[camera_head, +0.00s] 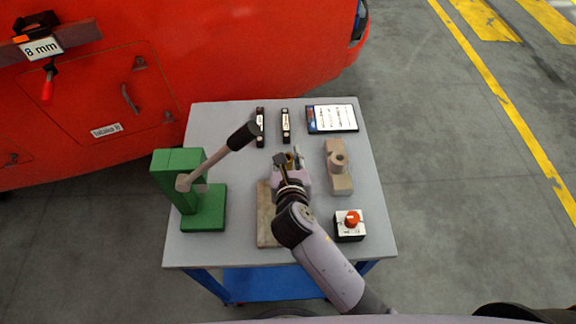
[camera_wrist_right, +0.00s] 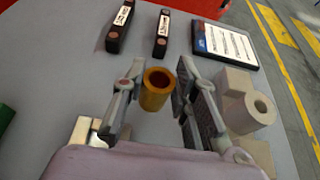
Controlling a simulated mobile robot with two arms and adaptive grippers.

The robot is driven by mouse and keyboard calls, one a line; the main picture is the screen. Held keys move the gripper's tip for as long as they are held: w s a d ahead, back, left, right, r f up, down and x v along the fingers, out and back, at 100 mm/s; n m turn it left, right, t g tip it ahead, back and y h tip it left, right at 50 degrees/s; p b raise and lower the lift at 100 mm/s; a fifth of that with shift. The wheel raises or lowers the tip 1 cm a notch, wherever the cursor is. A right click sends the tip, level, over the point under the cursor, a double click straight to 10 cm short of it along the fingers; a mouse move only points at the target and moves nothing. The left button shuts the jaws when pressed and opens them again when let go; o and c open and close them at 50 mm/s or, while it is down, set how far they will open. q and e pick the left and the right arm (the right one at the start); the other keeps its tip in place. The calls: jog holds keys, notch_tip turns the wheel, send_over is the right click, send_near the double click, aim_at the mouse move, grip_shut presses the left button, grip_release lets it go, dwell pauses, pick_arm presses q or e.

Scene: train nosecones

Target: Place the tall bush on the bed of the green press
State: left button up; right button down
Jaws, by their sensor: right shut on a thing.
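A brass-coloured hollow bush (camera_wrist_right: 157,90) is upright between the fingers of my right gripper (camera_wrist_right: 157,95). In the head view the right gripper (camera_head: 291,160) is over the middle of the table, shut on the bush, which is mostly hidden there. I cannot tell whether the bush touches the table top. The green press (camera_head: 178,180) stands at the table's left side, left of the gripper. Its flat bed (camera_head: 207,212) is empty, and its lever with a black grip (camera_head: 241,136) reaches up to the right. My left gripper is not in view.
On the grey table (camera_head: 225,115) are a beige block with a ring-shaped part (camera_head: 338,172), a brown plate (camera_head: 266,225) partly under my arm, and a red-knobbed box (camera_head: 350,226). Two dark labelled bars (camera_head: 285,126) and a document (camera_head: 333,118) lie at the back. A red train (camera_head: 220,50) stands behind.

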aim_at(289, 168)
notch_tip(289, 168, down, 4)
jog(key=shift+d+r, duration=0.1)
jog(key=shift+r, duration=0.15)
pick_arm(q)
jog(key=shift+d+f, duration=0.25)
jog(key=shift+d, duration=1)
pick_arm(e)
jog(key=shift+f, duration=0.1)
jog(key=c, duration=1.7)
grip_release()
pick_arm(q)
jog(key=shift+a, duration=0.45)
pick_arm(e)
jog(key=o, duration=0.4)
